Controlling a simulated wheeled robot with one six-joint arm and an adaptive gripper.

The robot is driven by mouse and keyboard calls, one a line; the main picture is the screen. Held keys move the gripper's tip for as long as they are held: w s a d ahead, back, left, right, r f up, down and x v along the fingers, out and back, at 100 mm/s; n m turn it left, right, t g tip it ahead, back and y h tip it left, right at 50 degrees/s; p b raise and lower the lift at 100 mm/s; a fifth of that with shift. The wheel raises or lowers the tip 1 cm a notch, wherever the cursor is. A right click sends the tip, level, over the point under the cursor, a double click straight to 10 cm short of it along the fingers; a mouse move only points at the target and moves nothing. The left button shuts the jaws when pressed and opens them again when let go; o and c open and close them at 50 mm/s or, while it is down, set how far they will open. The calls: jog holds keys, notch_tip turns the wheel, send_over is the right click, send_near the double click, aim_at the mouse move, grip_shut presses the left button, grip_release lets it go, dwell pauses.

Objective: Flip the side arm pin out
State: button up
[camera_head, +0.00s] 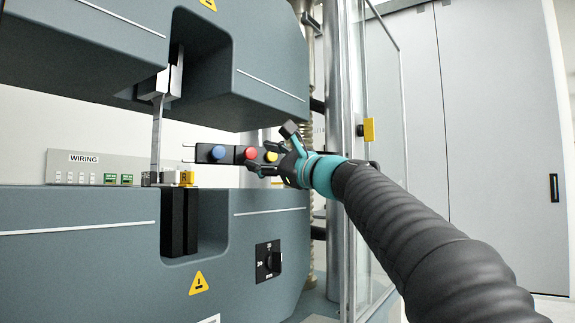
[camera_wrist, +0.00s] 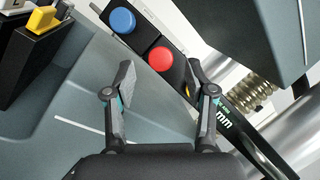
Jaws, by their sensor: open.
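A dark side arm (camera_head: 235,155) reaches across the gap of the testing machine. I cannot tell which part is the pin. In the wrist view, the open fingers (camera_wrist: 160,74) frame the red knob (camera_wrist: 160,58). The blue knob (camera_wrist: 122,20) lies beyond.
A thin upright specimen (camera_head: 157,135) stands between the upper grip (camera_head: 160,85) and lower grip (camera_head: 180,220). A yellow tab (camera_head: 187,178) sits beside its foot. A clear door (camera_head: 385,130) with a yellow handle (camera_head: 369,130) stands right of the machine, near my arm.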

jog(key=v, duration=0.8)
jog(key=shift+s+d, duration=0.25)
jog(key=shift+s, duration=0.05)
jog(key=shift+f, duration=0.1)
notch_tip(320, 180, down, 26)
jog(key=s+d+n+g+h, duration=0.2)
jog(key=n+g+h, duration=0.3)
jog(key=n+h, duration=0.25)
jog(key=s+d+f+n+g+h, duration=0.1)
jog(key=s+d+f+n+h, duration=0.1)
jog(key=s+f, duration=0.6)
jog(key=s+d+f+n+g+h, duration=0.1)
jog(key=s+d+f+n+h, duration=0.2)
jog(key=s+f, duration=0.5)
jog(key=s+d+f+n+g+h, duration=0.1)
jog(key=s+d+f+n+h, duration=0.2)
jog(key=s+f, duration=0.5)
jog(key=shift+s+d+f+n+g, duration=0.3)
jog(key=shift+s+d+n+g, duration=0.15)
jog(key=shift+s+n, duration=0.55)
jog(key=shift+s, duration=0.15)
